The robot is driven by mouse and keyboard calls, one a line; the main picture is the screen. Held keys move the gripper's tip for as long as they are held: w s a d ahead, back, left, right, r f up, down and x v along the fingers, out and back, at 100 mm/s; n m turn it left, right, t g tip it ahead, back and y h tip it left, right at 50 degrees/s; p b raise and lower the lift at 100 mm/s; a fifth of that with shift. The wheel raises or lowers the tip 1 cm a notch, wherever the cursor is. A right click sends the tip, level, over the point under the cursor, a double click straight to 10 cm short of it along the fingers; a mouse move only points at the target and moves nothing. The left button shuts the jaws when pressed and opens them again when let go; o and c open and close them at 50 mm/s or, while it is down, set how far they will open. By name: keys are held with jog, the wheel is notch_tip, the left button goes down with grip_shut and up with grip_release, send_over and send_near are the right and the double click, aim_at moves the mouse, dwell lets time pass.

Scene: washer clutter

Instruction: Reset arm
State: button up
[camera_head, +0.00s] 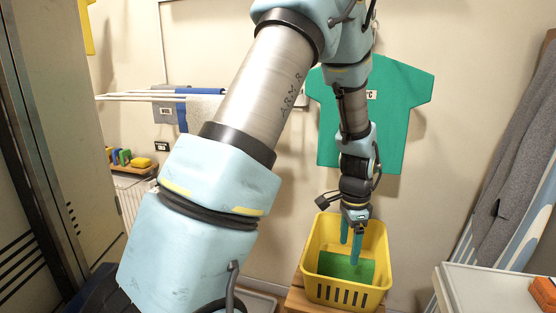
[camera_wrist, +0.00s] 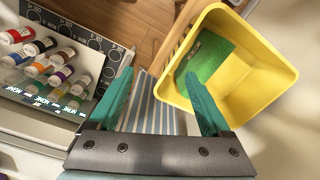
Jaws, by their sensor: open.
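My arm reaches across the head view from the lower left and bends down at the right. My gripper (camera_head: 351,250) has teal fingers that point down at the yellow basket (camera_head: 378,245). The fingers are spread apart with nothing between them, as the wrist view (camera_wrist: 160,90) shows. In the wrist view the yellow basket (camera_wrist: 275,78) is beyond the right finger. A green cloth (camera_head: 340,267) lies inside the basket, and it also shows in the wrist view (camera_wrist: 214,62). Whether the fingertips are inside the basket or in front of it is hard to tell.
The basket stands on a wooden stool (camera_head: 297,297). A teal shirt (camera_head: 400,110) hangs on the wall behind. A white surface (camera_head: 480,290) with an orange item (camera_head: 543,290) is at lower right. Several small bottles (camera_wrist: 45,65) sit in a tray at left in the wrist view.

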jog(key=s+a+r+n+p, duration=0.1)
jog(key=s+a+r+n, duration=0.1)
jog(key=a+r+n, duration=0.3)
jog(key=s+a+r+n+p, duration=0.2)
jog(key=a+r+n, duration=0.3)
jog(key=a, duration=0.6)
jog(key=s+a+r+n+t+p, duration=0.1)
jog(key=s+a+r+n+p, duration=0.1)
jog(key=a+r+n, duration=0.3)
jog(key=a, duration=0.3)
jog(key=shift+s+a+n, duration=0.2)
jog(key=shift+s+n, duration=0.05)
jog(key=shift+n, duration=0.05)
